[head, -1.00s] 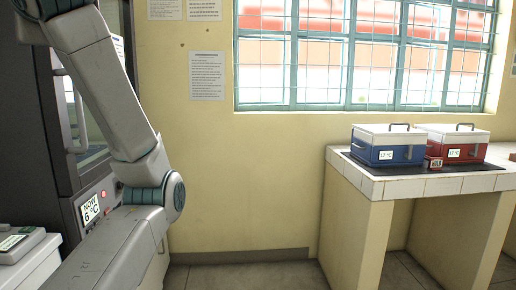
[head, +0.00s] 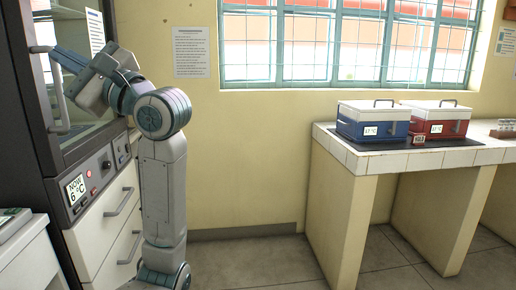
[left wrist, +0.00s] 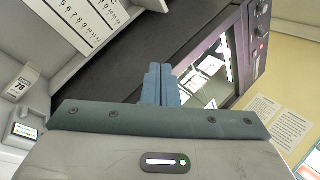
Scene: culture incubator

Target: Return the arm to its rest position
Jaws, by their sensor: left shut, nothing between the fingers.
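My left arm rises beside the dark incubator (head: 45,135) in the head view, its wrist bent toward the glass door. My left gripper (head: 62,57) is at the upper left, in front of the glass near the door handle (head: 56,95); whether it touches the door cannot be told. In the left wrist view its two blue-grey fingers (left wrist: 160,84) are together with nothing between them. The incubator's dark top and lit glass front (left wrist: 212,70) lie beyond them. My right gripper is not in view.
The incubator's display (head: 76,189) reads "NOW 6 °C". A blue box (head: 372,122) and a red box (head: 436,122) stand on the tiled bench (head: 400,160) at the right. The floor between incubator and bench is clear. A white surface (head: 28,255) is at the lower left.

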